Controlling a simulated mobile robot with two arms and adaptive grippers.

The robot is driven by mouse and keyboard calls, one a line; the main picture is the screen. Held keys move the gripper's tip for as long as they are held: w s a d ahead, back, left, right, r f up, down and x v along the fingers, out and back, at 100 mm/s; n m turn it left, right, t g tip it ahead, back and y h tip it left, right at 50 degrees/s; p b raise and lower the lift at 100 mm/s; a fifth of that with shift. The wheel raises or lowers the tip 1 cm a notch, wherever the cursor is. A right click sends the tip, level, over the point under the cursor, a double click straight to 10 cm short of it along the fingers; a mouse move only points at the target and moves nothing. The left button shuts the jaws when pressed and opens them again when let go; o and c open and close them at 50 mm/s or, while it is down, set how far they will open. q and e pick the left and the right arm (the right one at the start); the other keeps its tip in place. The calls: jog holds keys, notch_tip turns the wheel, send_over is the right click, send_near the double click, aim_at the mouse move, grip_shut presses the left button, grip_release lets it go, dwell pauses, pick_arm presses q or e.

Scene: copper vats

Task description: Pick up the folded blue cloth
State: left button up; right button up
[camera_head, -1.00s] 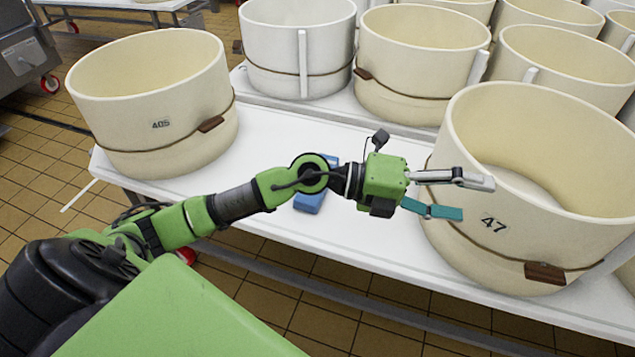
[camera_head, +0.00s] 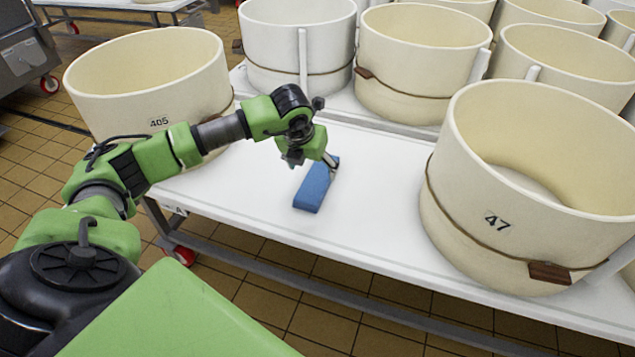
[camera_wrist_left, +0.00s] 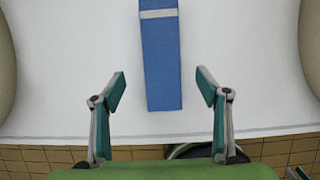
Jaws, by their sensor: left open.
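The folded blue cloth (camera_head: 314,188) lies on the white table, a narrow block running from front to back. It also shows in the left wrist view (camera_wrist_left: 162,65), with a pale band across it near the top. My left gripper (camera_head: 334,166) is above the far end of the cloth in the head view and partly covers it. In the left wrist view its two teal-tipped fingers (camera_wrist_left: 161,90) are open and empty, one to each side of the cloth's lower end. I cannot tell the exact height above the cloth. My right gripper does not show.
The white table (camera_head: 385,215) is bare around the cloth. A cream vat marked 47 (camera_head: 455,205) stands to the right, and one marked 405 (camera_head: 110,105) stands to the left behind my arm. Several more vats stand behind.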

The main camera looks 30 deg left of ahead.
aim_at(317, 177)
pick_arm(q)
jog(key=x, duration=0.4)
jog(key=b+x, duration=0.1)
jog(key=x, duration=0.2)
jog(key=shift+w+d+r, duration=0.1)
jog(key=shift+w+r, duration=0.05)
jog(key=shift+w, duration=0.1)
jog(key=c, duration=1.4)
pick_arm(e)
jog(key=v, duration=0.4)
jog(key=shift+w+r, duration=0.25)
